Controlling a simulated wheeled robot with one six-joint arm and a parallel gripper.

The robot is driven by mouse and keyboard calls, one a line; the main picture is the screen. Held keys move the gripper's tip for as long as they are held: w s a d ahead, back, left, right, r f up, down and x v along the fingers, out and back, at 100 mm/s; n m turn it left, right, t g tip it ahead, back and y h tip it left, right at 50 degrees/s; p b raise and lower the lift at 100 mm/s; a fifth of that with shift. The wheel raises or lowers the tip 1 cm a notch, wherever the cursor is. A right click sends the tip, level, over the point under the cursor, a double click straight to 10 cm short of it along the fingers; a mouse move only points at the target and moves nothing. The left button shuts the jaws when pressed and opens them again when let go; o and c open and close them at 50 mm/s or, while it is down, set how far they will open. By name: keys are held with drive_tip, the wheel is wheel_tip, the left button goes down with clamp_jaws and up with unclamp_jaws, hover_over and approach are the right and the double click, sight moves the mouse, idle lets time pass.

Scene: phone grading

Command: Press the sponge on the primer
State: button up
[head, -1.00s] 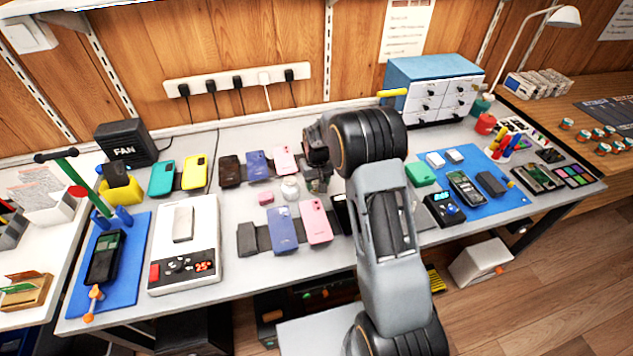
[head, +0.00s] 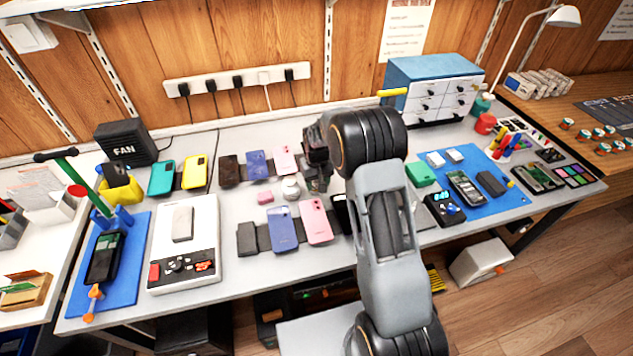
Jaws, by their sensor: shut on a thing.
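My gripper (head: 318,180) is low over the middle of the table, just right of a small round white pot (head: 291,188). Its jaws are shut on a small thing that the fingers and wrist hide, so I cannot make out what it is. I cannot tell from this view which thing is the primer, or whether the held thing touches anything.
Blue (head: 283,229) and pink (head: 316,221) phones lie in front of the pot. Another row of phones, including a dark one (head: 229,170), lies behind. A white device (head: 184,244) stands left. A blue mat (head: 500,204) with phones lies right of my arm.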

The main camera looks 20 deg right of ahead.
drive_tip(key=shift+r+p, duration=2.3)
drive_tip(key=shift+r, duration=1.15)
